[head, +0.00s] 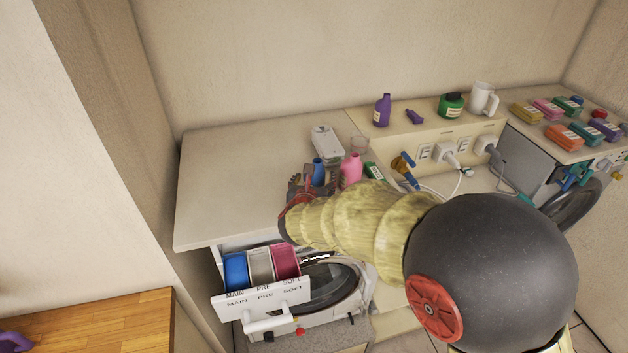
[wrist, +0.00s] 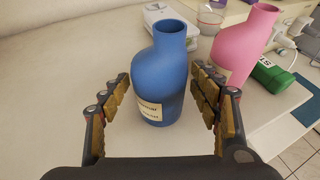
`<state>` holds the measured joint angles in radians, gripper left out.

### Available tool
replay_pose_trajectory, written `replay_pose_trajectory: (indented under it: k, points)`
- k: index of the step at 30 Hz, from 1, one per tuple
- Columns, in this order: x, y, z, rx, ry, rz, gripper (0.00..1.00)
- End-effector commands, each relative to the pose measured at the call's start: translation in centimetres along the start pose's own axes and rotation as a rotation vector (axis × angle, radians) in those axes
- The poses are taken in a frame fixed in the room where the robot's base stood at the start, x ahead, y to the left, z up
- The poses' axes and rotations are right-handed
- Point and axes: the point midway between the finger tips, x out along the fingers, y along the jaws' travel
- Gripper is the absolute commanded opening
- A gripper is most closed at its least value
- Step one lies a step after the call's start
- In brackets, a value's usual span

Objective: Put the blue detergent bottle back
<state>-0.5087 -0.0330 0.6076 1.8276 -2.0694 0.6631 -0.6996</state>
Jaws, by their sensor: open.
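The blue detergent bottle (wrist: 158,80) stands upright on the pale countertop, with a cream label low on its front. It lies between the two fingers of my gripper (wrist: 165,105) in the wrist view, with a visible gap at the left finger and a smaller one at the right. My gripper is open around it. In the head view only the upper part of the blue bottle (head: 318,170) shows, and my gripper (head: 312,185) hides the rest.
A pink bottle (wrist: 243,42) stands close to the right of the blue one, beside a green box (wrist: 271,75) and a clear cup (wrist: 210,18). A white device (head: 326,141) sits behind. The counter's left part (head: 225,185) is clear. An open detergent drawer (head: 262,297) juts out below.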

Motion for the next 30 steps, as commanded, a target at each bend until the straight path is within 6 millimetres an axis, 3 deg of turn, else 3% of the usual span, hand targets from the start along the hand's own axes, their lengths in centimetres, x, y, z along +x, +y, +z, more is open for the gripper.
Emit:
replay_pose_trajectory:
  k: [10, 24, 30]
  points:
    - [-0.3, 0.0, 0.5, 0.000, 0.000, 0.000, 0.62]
    - [-9.4, 0.1, 0.4, 0.000, -0.001, 0.002, 0.62]
    - [-11.6, 0.1, 0.3, -0.001, -0.001, 0.002, 0.62]
